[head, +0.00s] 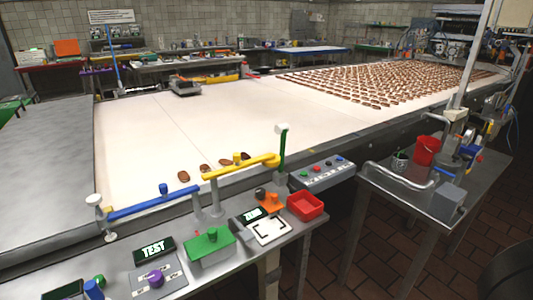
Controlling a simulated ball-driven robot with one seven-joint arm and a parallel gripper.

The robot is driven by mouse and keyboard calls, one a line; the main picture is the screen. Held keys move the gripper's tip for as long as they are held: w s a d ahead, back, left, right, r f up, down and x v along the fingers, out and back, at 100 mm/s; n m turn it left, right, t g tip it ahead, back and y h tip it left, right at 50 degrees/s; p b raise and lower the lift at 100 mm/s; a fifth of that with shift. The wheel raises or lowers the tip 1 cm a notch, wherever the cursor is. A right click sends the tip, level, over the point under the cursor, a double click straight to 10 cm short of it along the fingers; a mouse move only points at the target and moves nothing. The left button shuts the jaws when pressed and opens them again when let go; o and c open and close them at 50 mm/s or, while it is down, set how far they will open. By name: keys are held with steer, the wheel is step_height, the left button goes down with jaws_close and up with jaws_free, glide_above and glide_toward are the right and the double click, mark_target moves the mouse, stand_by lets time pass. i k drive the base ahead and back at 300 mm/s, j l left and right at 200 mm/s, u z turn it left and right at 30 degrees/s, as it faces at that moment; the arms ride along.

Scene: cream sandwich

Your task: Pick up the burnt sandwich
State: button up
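Several small brown sandwiches lie apart from the others near the front of the white belt, just behind the blue and yellow bar. The leftmost sandwich (183,176) is reddish brown and lies clear of the bar. Another sandwich (225,162) lies to its right, near the bar. I cannot tell which one is burnt. Many more sandwiches (400,82) lie in rows at the far right of the belt. My gripper is not in view.
A blue bar (150,207) and a yellow bar (240,167) run along the belt's front edge. In front stand a green box (210,247), a red tray (305,205) and a button panel (323,174). A metal cart with a red bucket (427,150) is at right. The belt's middle is clear.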

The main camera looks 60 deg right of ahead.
mark_target(245, 155)
steer(key=z, duration=1.1)
steer(key=j, duration=0.25)
steer(key=k+j+z, duration=0.1)
steer(key=j, duration=0.2)
